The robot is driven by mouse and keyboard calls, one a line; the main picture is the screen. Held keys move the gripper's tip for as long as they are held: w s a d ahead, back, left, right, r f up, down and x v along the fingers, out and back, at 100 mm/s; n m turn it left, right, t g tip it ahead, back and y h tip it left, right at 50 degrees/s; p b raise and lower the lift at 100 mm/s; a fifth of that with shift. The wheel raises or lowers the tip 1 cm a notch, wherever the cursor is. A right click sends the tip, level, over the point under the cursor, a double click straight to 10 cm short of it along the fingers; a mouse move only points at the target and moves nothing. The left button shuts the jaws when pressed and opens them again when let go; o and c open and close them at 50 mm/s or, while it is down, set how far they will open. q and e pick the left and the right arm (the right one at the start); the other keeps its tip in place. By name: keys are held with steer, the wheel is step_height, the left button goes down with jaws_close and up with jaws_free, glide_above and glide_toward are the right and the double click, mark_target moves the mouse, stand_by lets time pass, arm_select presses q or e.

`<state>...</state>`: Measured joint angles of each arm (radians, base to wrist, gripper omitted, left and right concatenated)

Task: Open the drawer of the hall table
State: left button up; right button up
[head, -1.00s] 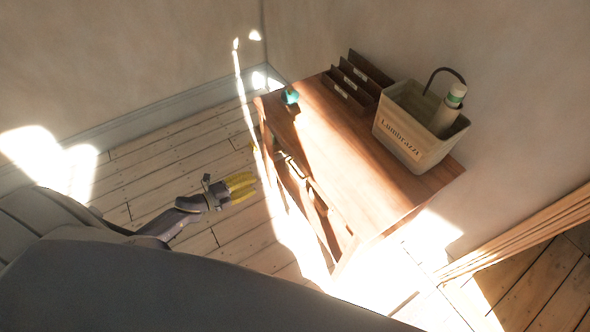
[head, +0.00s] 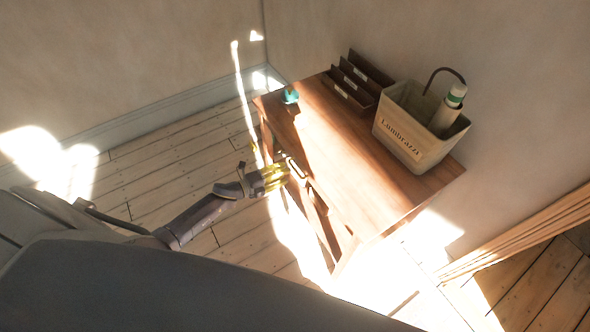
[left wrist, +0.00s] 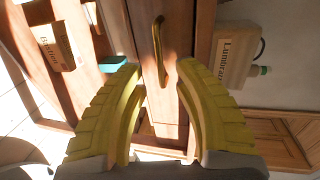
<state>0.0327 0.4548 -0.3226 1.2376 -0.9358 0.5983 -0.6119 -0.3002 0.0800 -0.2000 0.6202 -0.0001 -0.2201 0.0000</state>
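The brown wooden hall table (head: 350,160) stands against the wall in the head view, its front facing the lower left. Its drawer front (left wrist: 178,55) fills the upper middle of the left wrist view, with a long brass handle (left wrist: 158,48) on it. The drawer looks shut. My left gripper (head: 284,173) has yellow fingers and is at the table front, by the handle. In the left wrist view its fingers (left wrist: 159,72) are spread, with the handle between and just beyond the tips. They hold nothing. My right gripper is not in view.
A labelled basket (head: 405,140) holding a bottle (head: 448,110), a dark file rack (head: 352,82) and a small teal object (head: 290,96) are on the tabletop. A labelled box (left wrist: 52,46) shows at left in the left wrist view. The floor (head: 150,190) left of the table is clear.

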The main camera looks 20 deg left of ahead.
mark_target(295, 169)
arm_select(q)
steer(key=shift+x, duration=2.75)
jaws_close()
